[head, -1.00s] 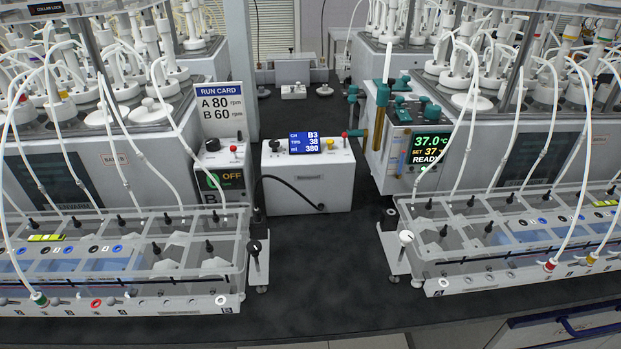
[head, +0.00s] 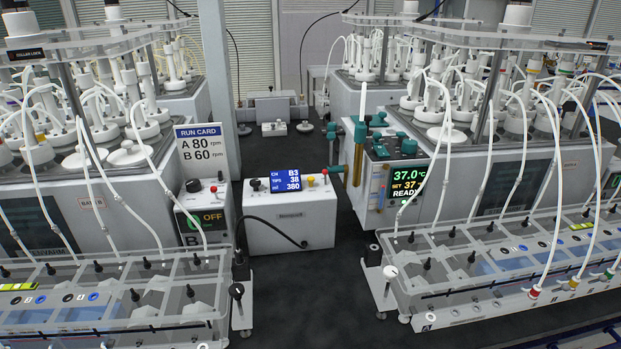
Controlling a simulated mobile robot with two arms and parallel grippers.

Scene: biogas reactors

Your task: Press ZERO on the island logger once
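The island logger (head: 289,230) is a white box standing on the dark bench between the two reactor banks in the head view. Its blue display (head: 286,180) reads CH B3, TIPS 38, ml 380. A black knob (head: 256,185) is left of the display. A yellow button (head: 311,180) and a red-topped part (head: 325,173) are to its right. I cannot read a ZERO label on any of them. A black cable runs across the logger's front. Neither of my grippers is in view.
A stirrer box (head: 206,220) showing OFF and a run card (head: 200,150) stand left of the logger. A controller (head: 405,180) reading 37.0 °C READY stands right. Clear trays (head: 470,262) with tubes flank the front. The dark bench (head: 305,300) before the logger is bare.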

